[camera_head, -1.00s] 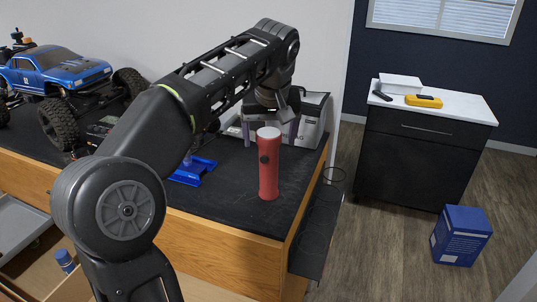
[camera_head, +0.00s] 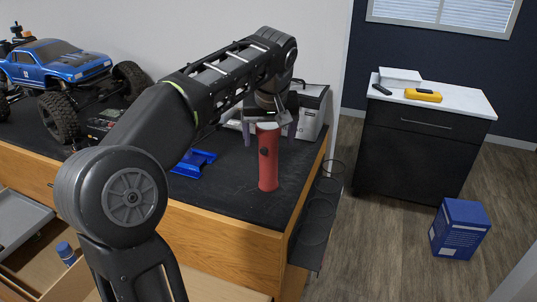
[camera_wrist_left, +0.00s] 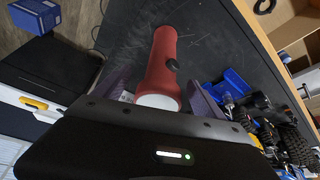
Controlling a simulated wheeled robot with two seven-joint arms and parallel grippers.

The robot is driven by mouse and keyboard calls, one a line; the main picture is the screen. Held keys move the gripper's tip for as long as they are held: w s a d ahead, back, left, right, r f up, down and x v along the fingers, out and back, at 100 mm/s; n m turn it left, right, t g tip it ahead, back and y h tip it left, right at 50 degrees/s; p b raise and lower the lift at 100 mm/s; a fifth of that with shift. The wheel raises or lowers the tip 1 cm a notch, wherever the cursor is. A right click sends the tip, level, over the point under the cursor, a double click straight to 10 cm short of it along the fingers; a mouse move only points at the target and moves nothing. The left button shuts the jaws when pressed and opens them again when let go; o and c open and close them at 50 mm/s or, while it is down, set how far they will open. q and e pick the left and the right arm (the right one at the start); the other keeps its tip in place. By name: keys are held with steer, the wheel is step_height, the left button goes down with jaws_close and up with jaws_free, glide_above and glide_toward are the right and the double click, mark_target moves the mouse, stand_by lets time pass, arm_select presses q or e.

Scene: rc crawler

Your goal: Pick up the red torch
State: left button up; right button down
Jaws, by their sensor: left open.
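The red torch (camera_head: 268,160) stands upright on the black bench top near its right end, with a pale cap on top and a dark button on its side. My left gripper (camera_head: 268,128) is open at the torch's upper end, with its fingers pointing down. In the left wrist view the torch (camera_wrist_left: 163,62) lies between the two purple-grey fingers of the gripper (camera_wrist_left: 157,88), with its white end nearest the palm. I see a gap at the finger on the right. Whether either finger touches the torch cannot be told. My right gripper is not in view.
A blue stand (camera_head: 193,163) is left of the torch, and a blue RC truck (camera_head: 60,65) is farther left. A grey box (camera_head: 312,112) stands behind the torch. A wire rack (camera_head: 318,215) hangs on the bench's right side. A dark cabinet (camera_head: 415,150) stands beyond open floor.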

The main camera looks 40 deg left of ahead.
arm_select(q)
steer(key=p+x, duration=0.1)
steer(key=x, duration=0.3)
steer(key=shift+w+a+f, duration=0.15)
steer(key=shift+a, duration=0.05)
steer(key=shift+c, duration=0.5)
steer(key=c, duration=1.5)
steer(key=shift+c, duration=0.2)
